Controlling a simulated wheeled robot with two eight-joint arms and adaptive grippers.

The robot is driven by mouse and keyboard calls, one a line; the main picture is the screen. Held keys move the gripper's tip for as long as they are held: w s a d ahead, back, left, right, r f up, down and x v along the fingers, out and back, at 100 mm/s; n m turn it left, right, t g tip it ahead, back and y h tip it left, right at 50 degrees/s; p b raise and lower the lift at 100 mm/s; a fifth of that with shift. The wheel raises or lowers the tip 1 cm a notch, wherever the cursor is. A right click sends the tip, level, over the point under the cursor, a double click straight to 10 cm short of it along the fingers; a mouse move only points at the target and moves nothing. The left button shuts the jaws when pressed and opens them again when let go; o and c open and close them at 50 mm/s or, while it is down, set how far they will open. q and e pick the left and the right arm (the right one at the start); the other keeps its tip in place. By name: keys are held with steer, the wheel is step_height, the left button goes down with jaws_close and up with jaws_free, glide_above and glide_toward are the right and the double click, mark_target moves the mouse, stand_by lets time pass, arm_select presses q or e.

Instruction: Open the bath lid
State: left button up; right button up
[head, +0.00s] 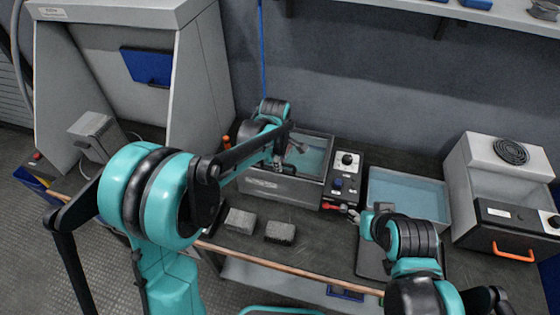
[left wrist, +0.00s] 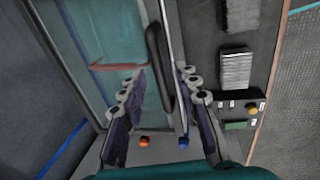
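The bath (head: 284,188) is a grey metal tank on the bench, and its glass-like lid (head: 314,157) looks closed. In the left wrist view the pale teal lid (left wrist: 115,50) carries a long black handle (left wrist: 157,65) along its edge. My left gripper (head: 290,148) is above the lid, and its arm hides part of the bath. In the left wrist view my left gripper (left wrist: 161,80) is open, with the handle between its spread fingers; I see no contact. My right gripper (head: 360,217) is beside the control panel, its fingers too small to read.
A control panel (head: 345,172) with knobs stands right of the bath, and a second open-looking basin (head: 407,188) is beyond it. Two grey blocks (head: 240,221) (head: 280,232) lie on the bench in front. A grey machine with an orange handle (head: 514,251) stands at right.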

arm_select(q)
jaws_close()
steer(key=shift+w+r+p, duration=0.2)
steer(key=shift+r+p, duration=0.2)
steer(key=shift+r, duration=0.1)
steer(key=w+d+r+g+p, duration=0.1)
steer(key=w+r+p, duration=0.5)
steer(key=r, duration=0.4)
steer(key=shift+w+d+r+p, duration=0.2)
steer(key=shift+w+r+p, duration=0.2)
steer(key=shift+p, duration=0.15)
steer(key=shift+f, duration=0.1)
